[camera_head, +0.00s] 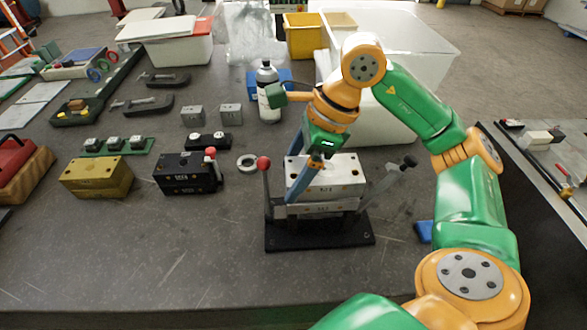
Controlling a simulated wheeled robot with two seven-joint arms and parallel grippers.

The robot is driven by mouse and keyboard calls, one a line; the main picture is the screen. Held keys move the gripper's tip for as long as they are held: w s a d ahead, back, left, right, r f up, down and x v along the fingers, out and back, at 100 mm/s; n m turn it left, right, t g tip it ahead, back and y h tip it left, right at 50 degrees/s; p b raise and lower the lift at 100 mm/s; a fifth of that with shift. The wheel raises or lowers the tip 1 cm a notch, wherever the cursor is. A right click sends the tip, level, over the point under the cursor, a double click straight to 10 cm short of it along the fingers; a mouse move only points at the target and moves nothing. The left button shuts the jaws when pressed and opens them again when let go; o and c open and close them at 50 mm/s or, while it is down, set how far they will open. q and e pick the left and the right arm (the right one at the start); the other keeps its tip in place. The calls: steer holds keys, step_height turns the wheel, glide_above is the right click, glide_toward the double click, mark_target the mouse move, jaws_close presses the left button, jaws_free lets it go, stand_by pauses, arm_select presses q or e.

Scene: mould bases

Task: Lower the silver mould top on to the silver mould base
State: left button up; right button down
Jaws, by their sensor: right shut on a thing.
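The silver mould top (340,175) is a pale block with holes in its upper face. It sits directly over the silver mould base (325,209), roughly lined up with it. A thin dark line shows between them; I cannot tell whether they touch. The base stands on a black plate (320,234) with a lever at each side, the left one with a red knob (263,162). My right gripper (311,168) points down at the mould top and is shut on it; the fingertips are partly hard to make out. My left gripper is not in view.
A black mould (185,177) and a brass mould (96,180) stand to the left. A white ring (247,157) lies near the stand. A bottle (268,100) and a large white bin (415,45) stand behind. The front left of the table is clear.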

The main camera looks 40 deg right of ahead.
jaws_free()
steer(key=shift+r, duration=0.1)
steer(key=shift+s, duration=0.1)
